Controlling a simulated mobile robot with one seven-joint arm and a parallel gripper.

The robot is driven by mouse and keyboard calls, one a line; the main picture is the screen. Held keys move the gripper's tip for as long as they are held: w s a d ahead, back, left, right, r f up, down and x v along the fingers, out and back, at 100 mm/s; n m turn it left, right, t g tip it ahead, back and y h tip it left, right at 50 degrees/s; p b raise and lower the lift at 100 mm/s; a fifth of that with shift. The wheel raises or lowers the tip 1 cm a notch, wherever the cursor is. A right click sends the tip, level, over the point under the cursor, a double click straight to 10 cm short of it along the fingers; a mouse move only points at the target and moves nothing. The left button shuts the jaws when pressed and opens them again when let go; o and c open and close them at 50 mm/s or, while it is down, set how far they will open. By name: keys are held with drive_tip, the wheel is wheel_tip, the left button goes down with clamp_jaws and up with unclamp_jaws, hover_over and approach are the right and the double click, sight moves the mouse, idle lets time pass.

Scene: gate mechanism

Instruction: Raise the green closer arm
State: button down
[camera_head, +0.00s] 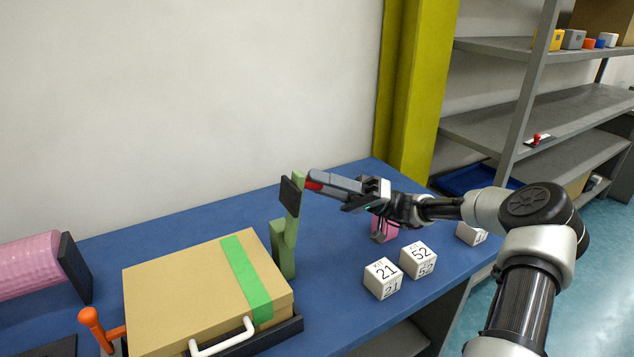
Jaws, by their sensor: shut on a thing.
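The green closer arm (291,215) stands upright on the blue table, just behind the right side of the tan box. It has a dark pad (290,195) near its top. My gripper (308,182) comes in from the right, with its red-tipped finger at the top of the green arm. It is shut on the upper end of the green arm. The far finger and the exact contact are partly hidden.
The tan box (185,290) with a green stripe and white handle is at the front. White numbered cubes (383,278) and a pink block (384,229) lie right. An orange lever (93,325) and pink cylinder (30,268) are left. A yellow-green post (415,90) stands behind.

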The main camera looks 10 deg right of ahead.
drive_tip(key=shift+f, duration=0.1)
drive_tip(key=c, duration=1.4)
unclamp_jaws()
drive_tip(key=shift+d, duration=0.1)
drive_tip(key=b+v, duration=0.1)
drive_tip(key=v, duration=1.1)
